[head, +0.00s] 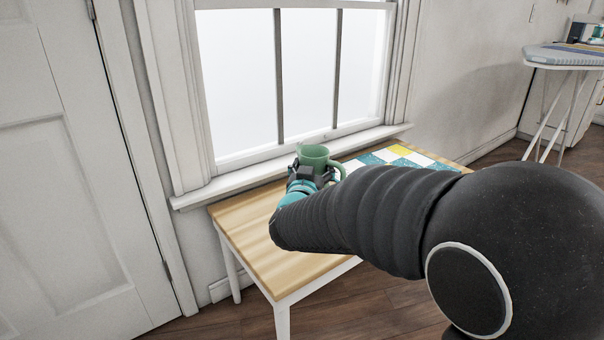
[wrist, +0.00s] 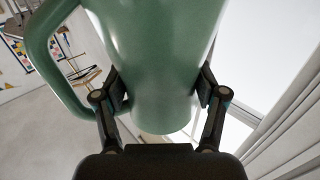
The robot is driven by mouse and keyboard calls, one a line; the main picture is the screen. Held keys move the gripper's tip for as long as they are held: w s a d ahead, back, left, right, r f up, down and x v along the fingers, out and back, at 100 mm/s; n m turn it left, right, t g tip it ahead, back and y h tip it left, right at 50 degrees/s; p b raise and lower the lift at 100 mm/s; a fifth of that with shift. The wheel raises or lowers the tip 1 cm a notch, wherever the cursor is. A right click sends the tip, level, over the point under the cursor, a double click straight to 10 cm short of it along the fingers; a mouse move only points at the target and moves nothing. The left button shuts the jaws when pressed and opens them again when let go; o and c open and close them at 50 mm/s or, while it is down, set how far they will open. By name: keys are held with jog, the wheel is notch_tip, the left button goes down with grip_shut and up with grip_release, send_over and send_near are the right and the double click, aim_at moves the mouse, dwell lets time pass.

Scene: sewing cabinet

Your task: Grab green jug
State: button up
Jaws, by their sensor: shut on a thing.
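The green jug (head: 313,155) shows in the head view above the far side of the wooden table, in front of the window. My gripper (head: 312,174) is at the jug, and my arm hides part of it. In the wrist view the jug (wrist: 155,65) fills the upper middle, with its handle on the left. The two fingers of my gripper (wrist: 160,92) press on the jug's body from both sides, so it is shut on the jug. I cannot tell how far the jug is from the tabletop.
The wooden table (head: 255,235) has white legs and a bare left part. A blue, white and yellow checked cloth (head: 400,152) lies on its right part. The window sill (head: 240,178) runs close behind. A door (head: 70,180) is at the left. An ironing board (head: 565,57) stands at the far right.

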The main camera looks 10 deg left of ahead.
aim_at(325, 164)
jog(key=shift+w+d+r, duration=0.3)
jog(key=shift+d+r, duration=0.15)
jog(key=shift+d, duration=0.2)
jog(key=shift+w+d+r, duration=0.25)
jog(key=shift+d+r, duration=0.2)
jog(key=shift+d, duration=0.2)
jog(key=shift+d, duration=0.15)
dwell(1.1)
